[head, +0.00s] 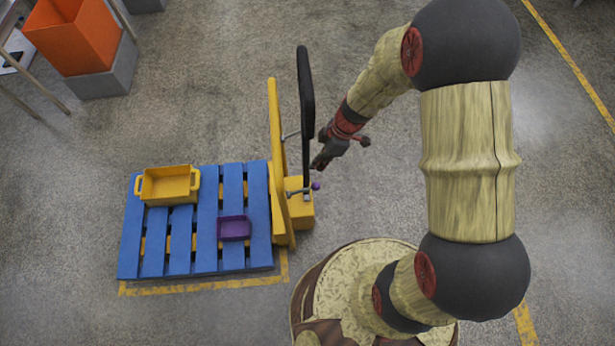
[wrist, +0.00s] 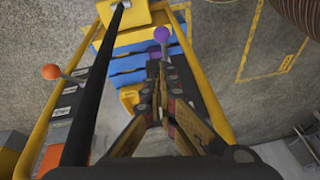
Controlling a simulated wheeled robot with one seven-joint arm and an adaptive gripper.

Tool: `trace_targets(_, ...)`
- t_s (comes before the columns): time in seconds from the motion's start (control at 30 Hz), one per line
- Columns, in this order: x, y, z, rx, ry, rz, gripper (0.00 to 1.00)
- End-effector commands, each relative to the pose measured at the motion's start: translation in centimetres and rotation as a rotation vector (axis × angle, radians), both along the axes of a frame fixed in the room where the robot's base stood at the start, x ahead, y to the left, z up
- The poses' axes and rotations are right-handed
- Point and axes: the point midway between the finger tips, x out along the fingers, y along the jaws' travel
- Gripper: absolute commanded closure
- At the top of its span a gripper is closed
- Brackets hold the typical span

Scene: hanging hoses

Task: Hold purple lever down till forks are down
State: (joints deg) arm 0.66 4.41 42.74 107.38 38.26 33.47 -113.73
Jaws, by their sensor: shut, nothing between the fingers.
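The purple lever knob (head: 316,186) sticks out on a short grey rod at the right side of the yellow stacker (head: 300,212). The purple knob also shows in the wrist view (wrist: 162,34), just beyond my fingertips. My gripper (head: 318,165) is shut and empty, its tips close to the knob; I cannot tell whether they touch it. The gripper shows in the wrist view (wrist: 160,72) too, pointing toward the knob. The forks are mostly hidden under the blue pallet (head: 180,262); yellow shows between its slats. Their height cannot be told.
An orange knob (wrist: 50,72) on another lever is at the left in the wrist view. A black upright handle (head: 305,90) stands beside my gripper. A yellow crate (head: 168,186) and purple tray (head: 234,229) sit on the pallet. Floor to the right is clear.

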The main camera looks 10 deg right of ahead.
Motion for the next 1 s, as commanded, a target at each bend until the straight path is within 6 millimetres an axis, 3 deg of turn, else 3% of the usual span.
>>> trace_targets(0.17, -0.1, 0.3, -0.8, 0.000, 0.002, 0.000, 1.00)
trace_targets(0.7, -0.3, 3.1, -8.5, 0.000, 0.001, 0.000, 1.00)
trace_targets(1.0, -0.3, 3.4, -9.4, 0.000, -0.001, 0.000, 1.00)
